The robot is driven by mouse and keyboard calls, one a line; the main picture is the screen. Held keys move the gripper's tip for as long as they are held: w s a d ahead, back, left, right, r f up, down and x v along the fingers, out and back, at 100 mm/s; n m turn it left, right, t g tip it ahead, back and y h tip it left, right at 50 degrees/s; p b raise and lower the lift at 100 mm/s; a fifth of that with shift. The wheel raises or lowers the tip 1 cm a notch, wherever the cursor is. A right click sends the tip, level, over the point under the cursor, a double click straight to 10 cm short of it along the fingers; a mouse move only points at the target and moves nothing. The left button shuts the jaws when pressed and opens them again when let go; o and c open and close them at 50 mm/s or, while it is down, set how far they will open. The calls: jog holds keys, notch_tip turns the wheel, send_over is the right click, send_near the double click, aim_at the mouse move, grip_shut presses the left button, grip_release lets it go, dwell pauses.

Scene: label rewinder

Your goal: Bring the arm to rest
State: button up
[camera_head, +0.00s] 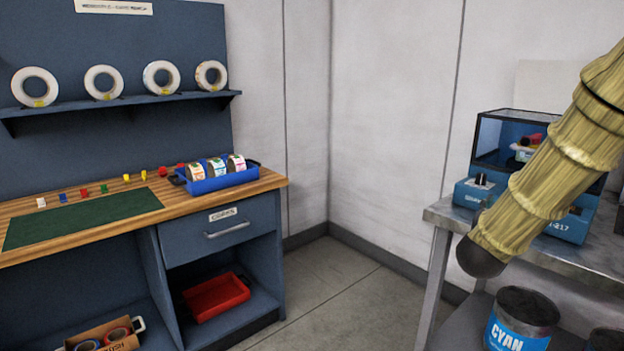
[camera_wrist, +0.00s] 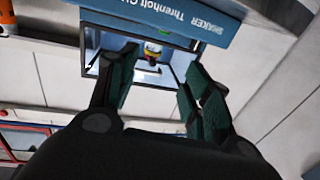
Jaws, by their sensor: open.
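My arm (camera_head: 550,165) reaches in from the upper right of the head view, in front of the steel table. My gripper (camera_wrist: 155,85) shows in the wrist view, its two dark green fingers spread apart with nothing between them. It does not show clearly in the head view. Beyond the fingers, the wrist view shows a blue shaker (camera_wrist: 195,22), its lettering upside down, with a yellow and white object (camera_wrist: 152,52) in its framed opening. I cannot tell the exact gap between fingers and shaker.
The blue shaker (camera_head: 478,190) stands on the steel table (camera_head: 448,214), partly behind my arm. A CYAN can (camera_head: 520,318) sits below. At left, a workbench (camera_head: 100,235) carries a blue tray (camera_head: 222,183) of label rolls. The floor (camera_head: 345,285) between is clear.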

jog(key=s+a+f+n+g+y, duration=0.1)
jog(key=a+f+n+y, duration=0.15)
jog(key=f, duration=0.85)
jog(key=s+a+f+n+g+y, duration=0.1)
jog(key=a+f+y, duration=0.25)
jog(key=f, duration=0.85)
jog(key=s+a+f+n+g+y, duration=0.15)
jog(key=s+a+f, duration=0.25)
jog(key=s+f, duration=0.5)
jog(key=s+a+f+n+g+y, duration=0.1)
jog(key=s+a+f+g, duration=0.3)
jog(key=f, duration=0.9)
jog(key=s+a+f+n+g+y, duration=0.1)
jog(key=s+a+f+g, duration=0.3)
jog(key=s, duration=0.6)
jog(key=s+a+f+y, duration=0.1)
jog(key=s+f, duration=0.5)
jog(key=s, duration=0.3)
jog(key=s+a+f+n+g+y, duration=0.1)
jog(key=s+a+f+g, duration=0.3)
jog(key=s, duration=0.6)
notch_tip(320, 180, up, 16)
jog(key=d+t+p, duration=0.1)
jog(key=p, duration=1.5)
jog(key=shift+w+d+f+t, duration=0.15)
jog(key=shift+w+d+t, duration=0.15)
jog(key=shift+t, duration=0.05)
